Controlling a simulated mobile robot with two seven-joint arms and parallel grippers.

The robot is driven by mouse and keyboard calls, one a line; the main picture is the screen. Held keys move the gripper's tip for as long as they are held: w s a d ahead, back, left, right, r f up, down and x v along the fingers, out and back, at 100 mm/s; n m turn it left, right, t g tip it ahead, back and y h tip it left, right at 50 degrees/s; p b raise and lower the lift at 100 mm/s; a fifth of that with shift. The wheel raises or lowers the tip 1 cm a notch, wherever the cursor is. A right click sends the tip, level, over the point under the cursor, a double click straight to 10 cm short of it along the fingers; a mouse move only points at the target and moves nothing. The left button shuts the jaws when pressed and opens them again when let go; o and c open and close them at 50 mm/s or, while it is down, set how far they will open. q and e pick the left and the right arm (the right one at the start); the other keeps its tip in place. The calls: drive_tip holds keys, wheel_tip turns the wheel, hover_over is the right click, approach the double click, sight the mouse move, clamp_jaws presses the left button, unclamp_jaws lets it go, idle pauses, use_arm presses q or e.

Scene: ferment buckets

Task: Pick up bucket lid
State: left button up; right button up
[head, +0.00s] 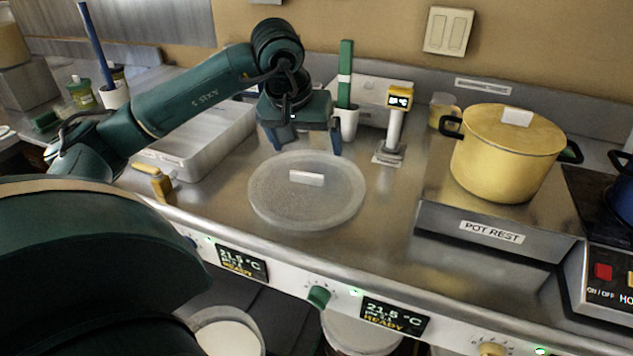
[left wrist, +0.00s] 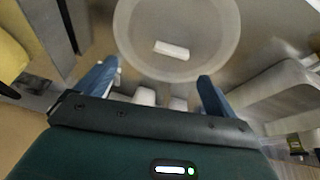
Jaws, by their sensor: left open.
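The bucket lid (head: 275,198) is a round, translucent disc lying flat on the steel counter in the middle of the head view. A small white block-like handle (head: 306,178) stands at its centre. My left gripper (head: 306,150) is over the lid's far edge, open and empty. In the left wrist view the lid (left wrist: 205,25) lies beyond the open fingertips (left wrist: 158,70), with the white handle (left wrist: 171,49) between and ahead of them. The gripper does not touch the handle. My right gripper does not show.
A steel tray-like box (head: 205,140) stands left of the lid. A yellow-topped thermometer (head: 396,120) and a white cup with a green-handled tool (head: 345,120) stand behind it. A yellow pot (head: 505,160) sits on the pot rest at right. Counter right of the lid is clear.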

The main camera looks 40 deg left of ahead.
use_arm(q)
drive_tip(key=a, duration=0.2)
drive_tip(key=y, duration=0.1)
hover_over(306, 174)
drive_tip(key=s, duration=0.2)
drive_tip(key=f, duration=0.6)
drive_tip(key=shift+d, duration=0.4)
drive_tip(key=shift+x, duration=2.7)
drive_tip(key=shift+s+d+f, duration=0.1)
drive_tip(key=shift+s+d, duration=0.05)
drive_tip(key=c, duration=1.2)
drive_tip(key=shift+o, duration=0.2)
